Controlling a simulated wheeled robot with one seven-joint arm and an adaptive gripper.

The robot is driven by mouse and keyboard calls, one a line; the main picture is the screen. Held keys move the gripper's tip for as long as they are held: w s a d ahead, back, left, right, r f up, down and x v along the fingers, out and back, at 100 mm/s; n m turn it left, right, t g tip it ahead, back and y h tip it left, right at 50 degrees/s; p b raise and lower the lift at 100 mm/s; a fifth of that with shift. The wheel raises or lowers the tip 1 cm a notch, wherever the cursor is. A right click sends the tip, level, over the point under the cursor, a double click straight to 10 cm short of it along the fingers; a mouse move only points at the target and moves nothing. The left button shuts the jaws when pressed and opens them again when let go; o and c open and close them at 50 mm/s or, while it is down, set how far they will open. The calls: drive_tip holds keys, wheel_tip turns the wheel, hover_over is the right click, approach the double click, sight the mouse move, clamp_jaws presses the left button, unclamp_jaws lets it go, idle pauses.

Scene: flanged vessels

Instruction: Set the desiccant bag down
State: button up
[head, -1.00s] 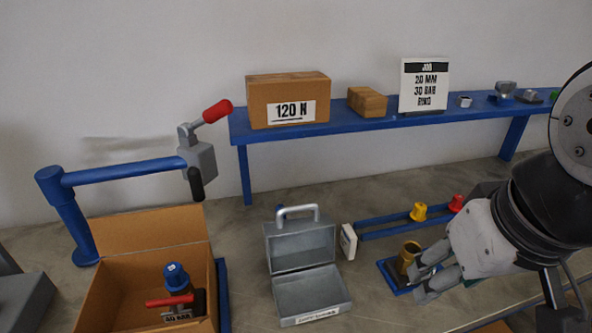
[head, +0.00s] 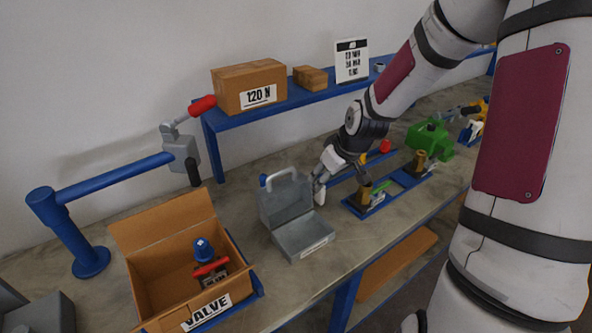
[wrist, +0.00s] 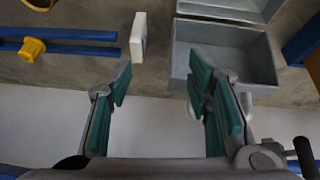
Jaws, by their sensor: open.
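A small upright white packet with dark markings (wrist: 138,38), likely the desiccant bag, stands on the bench beside the grey metal toolbox (head: 305,236). The packet is just beyond the left finger's tip, apart from the pads. The right finger overlaps the near edge of the open toolbox (wrist: 225,55).
A cardboard box (head: 235,250) holding a blue-capped valve stands left of the toolbox. A blue clamp arm (head: 115,178) stands behind it. The blue shelf (head: 225,130) with boxes runs along the wall. Blue fixtures with brass parts (head: 364,196) stand right of my gripper.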

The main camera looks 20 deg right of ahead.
sight(319, 197)
drive_tip(key=w+d+f, duration=0.1)
drive_tip(key=w+f, duration=0.1)
drive_tip(key=f, duration=0.1)
drive_tip(key=w+d+f+t, duration=0.1)
drive_tip(key=w+f, duration=0.2)
drive_tip(key=w+d+f+t, duration=0.1)
drive_tip(key=w+f, duration=0.1)
drive_tip(key=f, duration=0.1)
drive_tip(key=shift+w+d+f+m+y+p, duration=0.15)
drive_tip(key=shift+w+m+y+p, duration=0.15)
drive_tip(key=shift+m+y+p, duration=0.1)
drive_tip(key=shift+a+x, duration=0.15)
drive_tip(key=shift+x, duration=1.15)
drive_tip(key=shift+a+x, duration=0.1)
drive_tip(key=shift+x, duration=1.2)
clamp_jaws()
